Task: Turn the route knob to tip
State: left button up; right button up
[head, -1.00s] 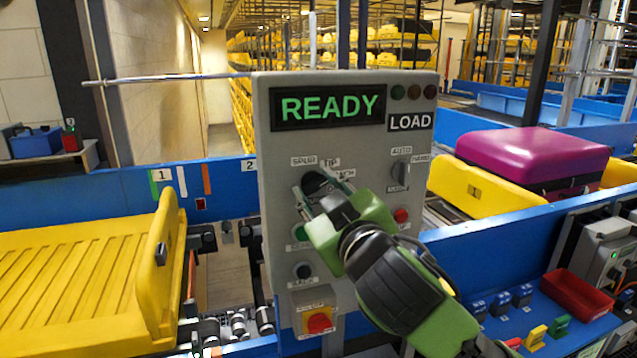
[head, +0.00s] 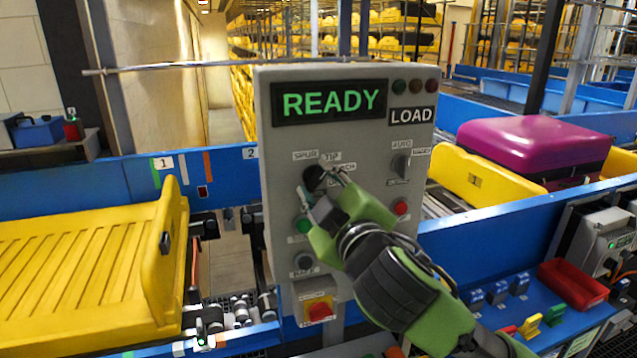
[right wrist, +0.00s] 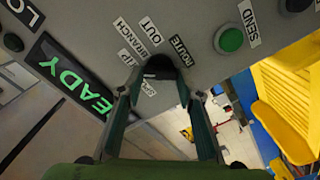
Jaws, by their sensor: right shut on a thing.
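The route knob (head: 314,178) is a dark round knob on the grey control panel (head: 281,150). Labels SPUR, TIP and BRANCH stand around it in the head view, and OUT and ROUTE also show in the right wrist view. My right gripper (head: 323,183) is shut on the knob, one finger on each side. In the right wrist view the knob (right wrist: 160,66) sits between the fingertips. I cannot tell which label the knob points to. The panel display (head: 329,103) reads READY, with LOAD beside it. My left gripper is not in view.
A green button (head: 303,225), a red button (head: 401,208) and an AUTO/HAND switch (head: 401,165) are close to the knob. A red stop button (head: 319,310) is below. A yellow tray (head: 85,265) is at left; a magenta suitcase (head: 530,150) is at right.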

jog(key=o, duration=1.1)
jog(key=v, duration=0.7)
jog(key=shift+s, duration=0.25)
